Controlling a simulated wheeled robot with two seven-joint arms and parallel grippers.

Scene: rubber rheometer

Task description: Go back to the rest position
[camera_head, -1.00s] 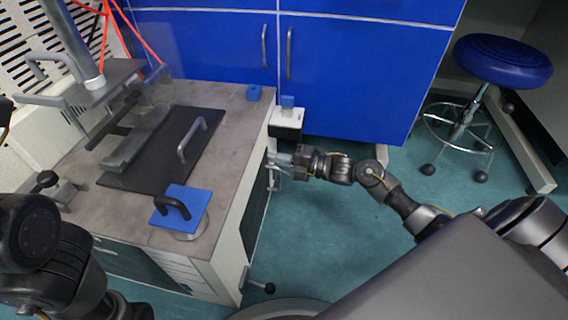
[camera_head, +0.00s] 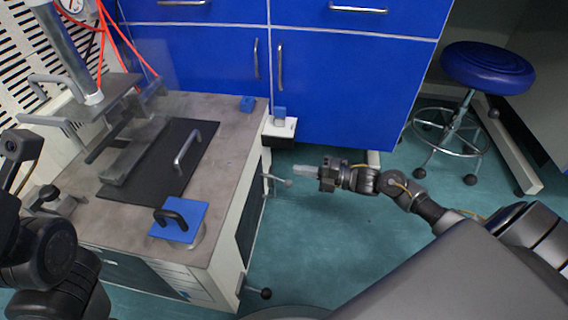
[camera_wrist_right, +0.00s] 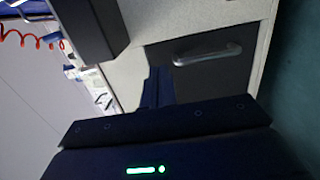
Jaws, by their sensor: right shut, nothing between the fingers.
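My right gripper (camera_head: 302,171) is shut and empty. It hangs over the green floor, to the right of the bench (camera_head: 232,135), with its fingers pointing left towards the bench's side. A small gap shows between its tips and the metal side handle (camera_head: 277,180). In the right wrist view the shut fingers (camera_wrist_right: 158,88) are dark, in front of a dark panel with a handle (camera_wrist_right: 207,55). My left arm (camera_head: 50,250) is folded at the left edge of the head view. Its gripper jaws do not show.
The rheometer press (camera_head: 110,95) stands on the bench, with a black mat and a blue plate with a handle (camera_head: 183,222). Blue cabinets (camera_head: 350,90) close off the back. A blue stool (camera_head: 487,68) stands at the right. The floor around the right forearm is clear.

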